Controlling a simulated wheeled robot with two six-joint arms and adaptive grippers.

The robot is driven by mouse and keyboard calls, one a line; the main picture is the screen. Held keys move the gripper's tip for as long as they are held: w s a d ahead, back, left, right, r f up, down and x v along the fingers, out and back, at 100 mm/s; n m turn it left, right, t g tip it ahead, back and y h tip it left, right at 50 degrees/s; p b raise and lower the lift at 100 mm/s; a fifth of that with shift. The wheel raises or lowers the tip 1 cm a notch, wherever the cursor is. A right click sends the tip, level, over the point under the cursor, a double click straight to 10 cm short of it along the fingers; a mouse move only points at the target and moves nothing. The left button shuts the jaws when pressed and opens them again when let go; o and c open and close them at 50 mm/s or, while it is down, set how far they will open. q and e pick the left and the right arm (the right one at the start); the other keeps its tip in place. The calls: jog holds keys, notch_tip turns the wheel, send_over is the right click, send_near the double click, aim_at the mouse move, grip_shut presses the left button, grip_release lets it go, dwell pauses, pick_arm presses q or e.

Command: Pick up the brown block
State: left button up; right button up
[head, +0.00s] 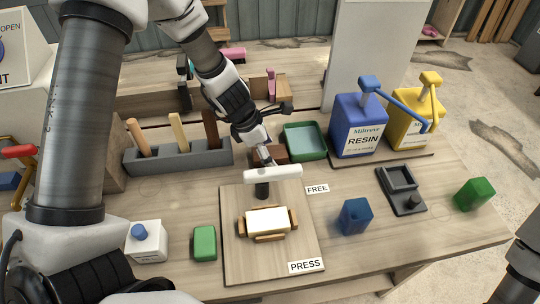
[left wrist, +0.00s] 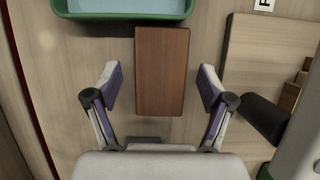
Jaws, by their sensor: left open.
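The brown block (left wrist: 162,70) lies flat on the workbench, its long side running up and down in the left wrist view. In the head view the brown block (head: 300,153) is partly hidden by my left gripper (head: 268,160). My left gripper (left wrist: 159,76) is open and empty, its two fingers on either side of the block with a gap on both sides. My right gripper is not in view.
A green tray (head: 305,141) sits right beside the block's far end. The wooden press board (head: 240,270) with its black post and white bar is close by. A grey holder (head: 180,158) with handles stands left. Blue (head: 358,125) and yellow (head: 408,118) cans stand right.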

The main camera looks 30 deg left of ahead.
pick_arm(q)
jog(key=c, duration=1.3)
jog(key=shift+o, duration=0.2)
